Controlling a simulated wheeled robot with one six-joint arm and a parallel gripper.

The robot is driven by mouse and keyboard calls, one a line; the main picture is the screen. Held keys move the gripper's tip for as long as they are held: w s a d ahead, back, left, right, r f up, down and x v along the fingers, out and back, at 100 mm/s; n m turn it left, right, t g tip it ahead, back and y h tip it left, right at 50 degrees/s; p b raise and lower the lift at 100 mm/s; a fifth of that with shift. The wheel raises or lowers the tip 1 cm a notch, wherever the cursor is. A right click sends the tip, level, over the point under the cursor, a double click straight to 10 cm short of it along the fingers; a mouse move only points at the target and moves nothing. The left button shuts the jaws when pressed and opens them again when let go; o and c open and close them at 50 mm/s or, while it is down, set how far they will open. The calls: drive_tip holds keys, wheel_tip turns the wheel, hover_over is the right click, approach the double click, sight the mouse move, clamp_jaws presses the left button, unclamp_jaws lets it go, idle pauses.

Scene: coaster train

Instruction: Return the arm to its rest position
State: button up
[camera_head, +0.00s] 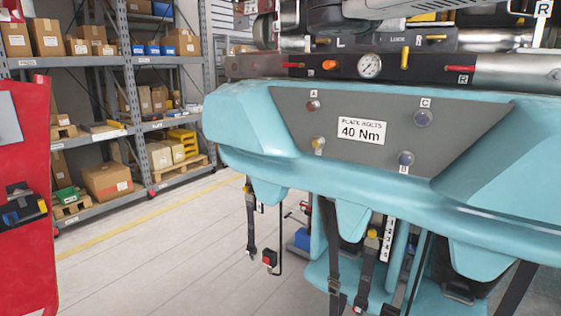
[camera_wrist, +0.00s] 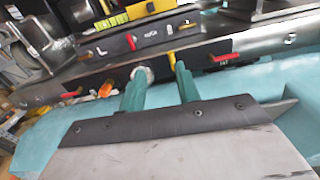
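My gripper (camera_wrist: 160,70) shows in the wrist view as two green fingers standing apart with a gap between them. Nothing is seen held between them. Beyond the fingertips are the dark control panel with a round gauge (camera_wrist: 143,74) and a yellow lever (camera_wrist: 171,58). I cannot tell the distance from the fingertips to the panel. In the head view neither my arm nor my gripper shows. There the gauge (camera_head: 370,66) and the yellow lever (camera_head: 405,58) sit on the panel above the teal coaster train body (camera_head: 240,120).
The grey plate (camera_head: 290,110) on the train carries several round knobs and a "40 Nm" label (camera_head: 362,130). Black straps (camera_head: 250,225) hang below. Shelves of boxes (camera_head: 110,180) stand at the left behind open floor (camera_head: 170,260). A red cabinet (camera_head: 30,240) is at the near left.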

drive_tip(key=f+m+g, duration=0.1)
drive_tip(key=f+m, duration=0.1)
drive_tip(key=f, duration=0.1)
drive_tip(key=s+d+f+m+g+y, duration=0.1)
drive_tip(key=f+m, duration=0.1)
drive_tip(key=f, duration=0.1)
drive_tip(key=f+m+g, duration=0.1)
drive_tip(key=f+m, duration=0.1)
drive_tip(key=f, duration=0.2)
drive_tip(key=shift+s+d+y, duration=0.3)
drive_tip(key=shift+s+d, duration=0.1)
drive_tip(key=s+d+f+m+g+y, duration=0.3)
drive_tip(key=s+f+m+g+y, duration=0.1)
drive_tip(key=s+f+m, duration=0.7)
drive_tip(key=s+d+f+m+g+y, duration=0.3)
drive_tip(key=s+f+m+g+y, duration=0.2)
drive_tip(key=s+f+m, duration=0.6)
drive_tip(key=s+f+g, duration=0.1)
drive_tip(key=s+f, duration=0.5)
drive_tip(key=s, duration=0.1)
drive_tip(key=shift+s, duration=0.15)
drive_tip(key=shift+a, duration=0.1)
